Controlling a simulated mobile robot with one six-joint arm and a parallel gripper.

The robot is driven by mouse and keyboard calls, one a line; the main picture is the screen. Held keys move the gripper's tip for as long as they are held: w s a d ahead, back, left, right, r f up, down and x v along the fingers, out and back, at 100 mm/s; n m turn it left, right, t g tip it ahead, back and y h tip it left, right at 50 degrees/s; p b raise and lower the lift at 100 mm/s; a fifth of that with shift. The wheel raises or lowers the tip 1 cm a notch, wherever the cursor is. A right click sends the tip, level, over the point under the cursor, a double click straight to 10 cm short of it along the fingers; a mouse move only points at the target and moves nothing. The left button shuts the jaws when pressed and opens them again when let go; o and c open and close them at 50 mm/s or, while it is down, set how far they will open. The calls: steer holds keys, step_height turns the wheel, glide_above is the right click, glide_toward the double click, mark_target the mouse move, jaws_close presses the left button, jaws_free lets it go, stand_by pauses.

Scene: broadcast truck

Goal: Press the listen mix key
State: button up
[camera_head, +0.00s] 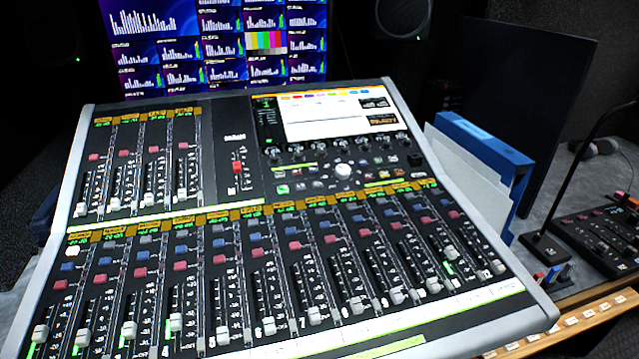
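A large tilted mixing console (225,159) fills the middle of the head view. It has rows of white faders, red, blue and grey keys, and a lit screen (325,117) at the upper right. A cluster of small keys (310,186) surrounds a white round knob (343,171) below the screen. A dark panel (610,232) with small keys and red lights lies at the right edge, partly cut off. The labels are too small to read, so I cannot tell which key is the listen mix key. My gripper is not in view.
A blue binder (500,145) with white papers stands against the console's right side. A black gooseneck stand (543,246) and small coloured items (555,275) sit right of it. Behind are a monitor wall (215,45), a speaker (404,14) and a dark upright panel (515,90).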

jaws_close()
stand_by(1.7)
